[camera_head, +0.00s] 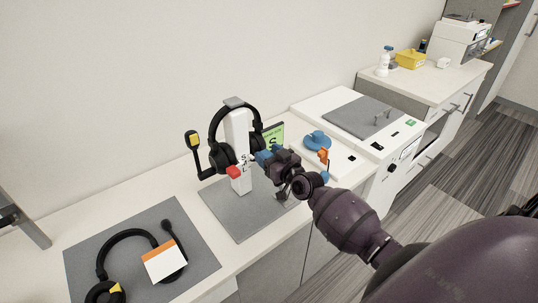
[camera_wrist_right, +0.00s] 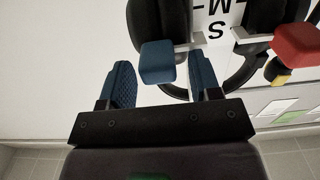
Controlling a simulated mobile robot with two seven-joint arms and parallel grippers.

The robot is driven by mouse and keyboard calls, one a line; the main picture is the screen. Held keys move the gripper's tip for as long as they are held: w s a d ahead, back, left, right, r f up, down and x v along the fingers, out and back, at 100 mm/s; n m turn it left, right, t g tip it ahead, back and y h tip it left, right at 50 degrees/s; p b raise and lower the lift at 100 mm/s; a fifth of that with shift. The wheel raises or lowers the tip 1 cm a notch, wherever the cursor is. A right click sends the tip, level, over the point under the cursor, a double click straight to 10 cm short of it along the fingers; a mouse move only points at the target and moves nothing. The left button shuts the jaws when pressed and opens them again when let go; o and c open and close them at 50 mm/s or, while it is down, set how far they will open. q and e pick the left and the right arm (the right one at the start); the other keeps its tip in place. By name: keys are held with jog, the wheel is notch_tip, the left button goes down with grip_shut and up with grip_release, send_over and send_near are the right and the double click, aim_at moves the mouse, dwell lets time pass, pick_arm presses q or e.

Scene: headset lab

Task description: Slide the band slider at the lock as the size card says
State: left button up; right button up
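A black headset (camera_head: 216,122) hangs on a white post (camera_head: 238,130) marked with size letters. A red slider block (camera_head: 234,172) sits at its left side and shows in the right wrist view (camera_wrist_right: 298,45). A blue slider block (camera_wrist_right: 157,62) is at the other side. A green size card (camera_head: 274,136) behind shows an S, partly hidden by my right gripper. My right gripper (camera_head: 267,157) is at the post's right side. In the wrist view its blue fingers (camera_wrist_right: 165,82) are apart, either side of the blue block, with a visible gap at right. My left gripper is out of view.
A second headset (camera_head: 128,240) and an orange-and-white card (camera_head: 164,261) lie on a grey mat (camera_head: 90,240) at front left. A white unit (camera_head: 335,105) with a blue round part (camera_head: 317,140) and an orange piece (camera_head: 323,156) stands at right. The post's grey base (camera_head: 245,220) is clear in front.

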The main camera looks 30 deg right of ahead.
jog(key=shift+s, duration=0.15)
jog(key=shift+s, duration=0.3)
jog(key=s, duration=1)
jog(key=shift+d, duration=0.4)
jog(key=s+a+f+g, duration=0.3)
jog(key=s+a+f, duration=0.2)
jog(key=s+f, duration=0.2)
jog(key=s+a+f+g+h, duration=0.1)
jog(key=s+a+f+g, duration=0.2)
jog(key=s+a+f, duration=0.3)
jog(key=s+f, duration=0.2)
jog(key=s, duration=0.3)
jog(key=shift+s+f, duration=0.15)
jog(key=shift+s, duration=0.1)
